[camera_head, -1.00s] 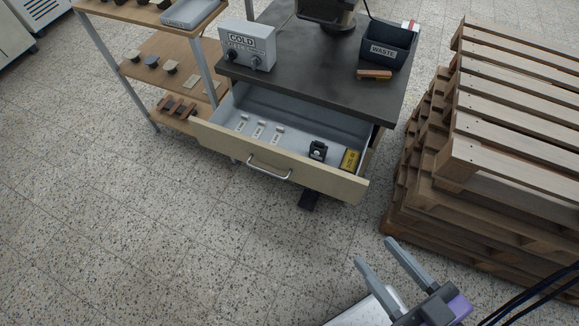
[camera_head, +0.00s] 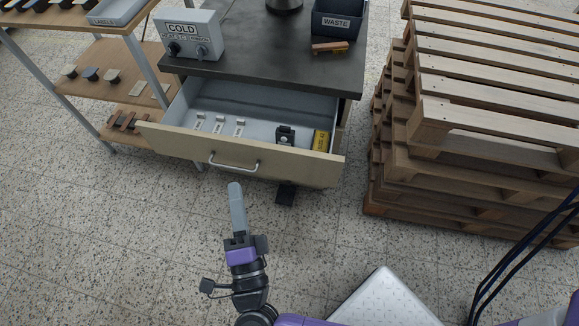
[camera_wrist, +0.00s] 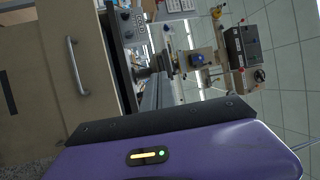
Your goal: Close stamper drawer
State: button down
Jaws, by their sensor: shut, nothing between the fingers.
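The stamper drawer (camera_head: 300,170) is pulled open below the dark worktop, with a pale wooden front and a silver bar handle (camera_head: 235,166). Inside lie several small white pieces, a small black block (camera_head: 285,135) and a yellow block (camera_head: 321,141). My gripper (camera_head: 236,188) is shut and empty. In the head view it appears just below the handle, apart from the drawer front. In the wrist view the drawer front (camera_wrist: 100,85) stands on edge at the left with its handle (camera_wrist: 75,65).
A stack of wooden pallets (camera_head: 480,110) stands close on the right. A shelf unit (camera_head: 100,70) stands at the left. The worktop (camera_head: 270,72) bears a box marked COLD (camera_head: 190,37) and a WASTE bin (camera_head: 336,22).

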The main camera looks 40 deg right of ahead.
notch_tip(320, 180, down, 7)
jog(key=s+d+m+g+h, duration=0.1)
jog(key=d+m+g+h, duration=0.2)
jog(key=m+g, duration=0.15)
jog(key=m+g+h+p, duration=0.1)
jog(key=g, duration=0.2)
send_near(292, 154)
jog(key=x, duration=0.6)
jog(key=shift+w+d, duration=0.2)
jog(key=shift+d, duration=0.1)
jog(key=shift+w+d, duration=0.1)
jog(key=shift+d, duration=0.05)
jog(key=b+x, duration=0.2)
jog(key=x, duration=1.6)
jog(key=shift+d+r, duration=0.25)
jog(key=shift+w, duration=0.1)
